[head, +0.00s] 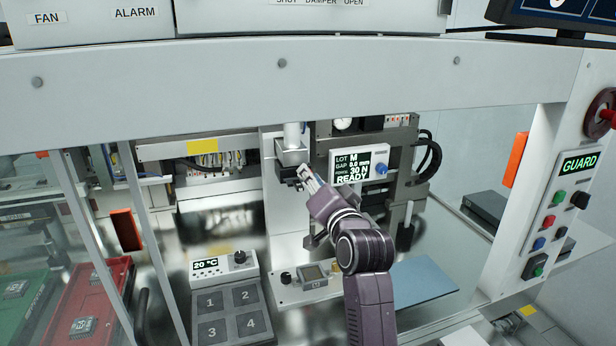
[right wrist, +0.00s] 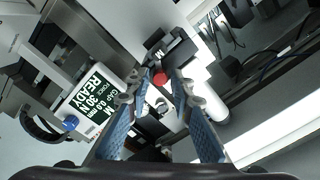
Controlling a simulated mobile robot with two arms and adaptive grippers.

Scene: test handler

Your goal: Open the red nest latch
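My right gripper (head: 304,176) is raised in front of the dark press head (head: 287,160) in the head view. In the right wrist view its two blue-padded fingers (right wrist: 163,84) are apart, with a gap between the tips. A small red round part (right wrist: 161,77) shows in that gap, beside a black block; I cannot tell whether it is the red nest latch or whether a finger touches it. In the head view my gripper hides this red part. My left gripper is not in view.
The READY display (head: 352,166) is close to the right of my gripper. A numbered plate (head: 229,312) lies lower left, and a blue mat (head: 422,280) lower right. A red tray (head: 95,300) stands at the left. The white frame beam (head: 200,88) crosses above.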

